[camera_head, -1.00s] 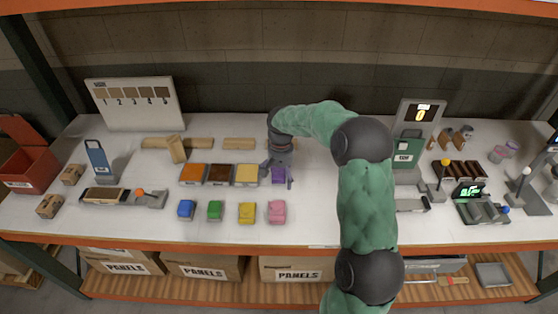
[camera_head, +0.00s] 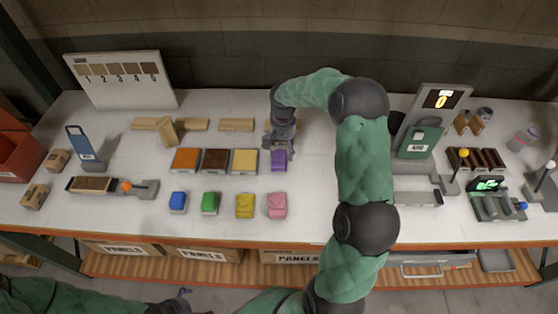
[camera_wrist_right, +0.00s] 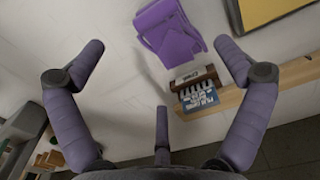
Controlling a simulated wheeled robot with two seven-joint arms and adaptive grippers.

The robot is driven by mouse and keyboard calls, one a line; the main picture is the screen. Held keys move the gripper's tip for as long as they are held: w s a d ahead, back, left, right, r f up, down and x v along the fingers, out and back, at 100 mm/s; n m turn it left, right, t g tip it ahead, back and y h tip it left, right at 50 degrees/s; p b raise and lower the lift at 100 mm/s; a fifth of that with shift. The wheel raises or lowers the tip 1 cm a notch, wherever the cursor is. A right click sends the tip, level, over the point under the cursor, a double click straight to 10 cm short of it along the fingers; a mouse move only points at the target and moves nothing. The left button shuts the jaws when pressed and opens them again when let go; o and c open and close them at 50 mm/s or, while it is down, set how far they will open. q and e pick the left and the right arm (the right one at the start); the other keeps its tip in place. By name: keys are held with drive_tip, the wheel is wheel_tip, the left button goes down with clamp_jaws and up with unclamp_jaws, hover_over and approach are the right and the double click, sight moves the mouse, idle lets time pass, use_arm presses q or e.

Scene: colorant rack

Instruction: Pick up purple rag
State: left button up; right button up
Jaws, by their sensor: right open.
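The purple rag (camera_head: 279,161) lies on the white tabletop at the right end of a row of coloured pads. It also shows in the right wrist view (camera_wrist_right: 167,28), folded, at the top middle. My right gripper (camera_head: 279,141) is over the table at the rag's far side. In the right wrist view my right gripper (camera_wrist_right: 159,62) has its fingers spread wide and empty, with the rag beyond the fingertips. My left gripper (camera_head: 182,297) is low at the bottom edge, in front of the table, and only partly visible.
Orange, brown and yellow pads (camera_head: 244,161) stand left of the rag. Blue, green, yellow and pink blocks (camera_head: 277,205) sit in front. Wooden bars (camera_head: 236,125) lie behind. A green device (camera_head: 420,140) stands to the right. White table is clear between rag and my right arm.

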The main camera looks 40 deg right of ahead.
sight(282, 156)
drive_tip(key=shift+w+d+f+b, duration=0.1)
drive_tip(key=shift+f+b, duration=0.05)
drive_tip(key=shift+f, duration=1.2)
drive_tip(key=shift+w+d+f+b, duration=0.1)
drive_tip(key=shift+f+b, duration=0.05)
drive_tip(key=shift+f, duration=1.15)
drive_tip(key=shift+a, duration=0.1)
drive_tip(key=c, duration=1.1)
